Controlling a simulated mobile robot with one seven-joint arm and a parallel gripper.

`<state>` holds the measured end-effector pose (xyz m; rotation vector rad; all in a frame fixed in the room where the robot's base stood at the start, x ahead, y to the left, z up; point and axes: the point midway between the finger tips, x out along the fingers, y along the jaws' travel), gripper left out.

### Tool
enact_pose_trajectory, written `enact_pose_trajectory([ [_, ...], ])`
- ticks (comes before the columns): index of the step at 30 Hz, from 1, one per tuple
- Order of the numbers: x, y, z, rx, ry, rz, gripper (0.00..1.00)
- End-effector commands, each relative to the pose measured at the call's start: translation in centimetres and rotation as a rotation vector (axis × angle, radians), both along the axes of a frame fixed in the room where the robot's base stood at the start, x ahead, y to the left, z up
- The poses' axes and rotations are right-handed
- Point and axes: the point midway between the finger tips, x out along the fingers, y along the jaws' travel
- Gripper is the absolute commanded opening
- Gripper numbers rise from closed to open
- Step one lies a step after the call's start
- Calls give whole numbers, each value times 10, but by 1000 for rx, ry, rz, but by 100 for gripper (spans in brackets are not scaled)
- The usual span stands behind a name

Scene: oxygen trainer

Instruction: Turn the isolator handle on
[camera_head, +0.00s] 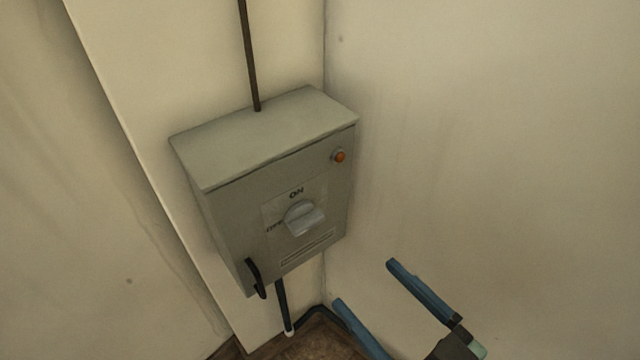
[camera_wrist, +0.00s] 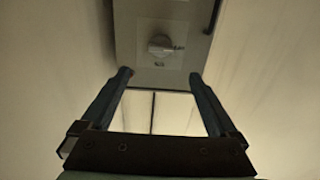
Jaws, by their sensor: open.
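The isolator is a grey box (camera_head: 228,225) mounted on the wall in the corner. Its pale rotary handle (camera_head: 304,218) sits on the front face, with the ON label (camera_head: 296,193) above it and the OFF label (camera_head: 274,228) to its left. The handle's grip looks roughly sideways, toward OFF. In the wrist view the handle (camera_wrist: 160,44) shows beyond my fingertips, near the middle top. My gripper (camera_head: 364,283) is open and empty, below and to the right of the box, apart from it. Its two blue fingers also show spread in the wrist view (camera_wrist: 160,75).
An orange lamp (camera_head: 339,156) is on the box's upper right. A black door handle (camera_head: 256,278) sticks out at its lower left. A dark conduit (camera_head: 250,55) enters the top and a cable (camera_head: 284,305) leaves below. The right wall (camera_head: 480,150) is bare.

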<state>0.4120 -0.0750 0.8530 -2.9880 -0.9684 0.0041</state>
Motion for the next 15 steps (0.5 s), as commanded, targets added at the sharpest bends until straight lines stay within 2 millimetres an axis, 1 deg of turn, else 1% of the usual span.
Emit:
enact_pose_trajectory([
  [2,1,2,1,2,-3,4,95],
  [5,10,9,0,2,-2,6,95],
  [8,24,19,0,2,-2,6,95],
  [15,66,50,1,0,-4,6,95],
])
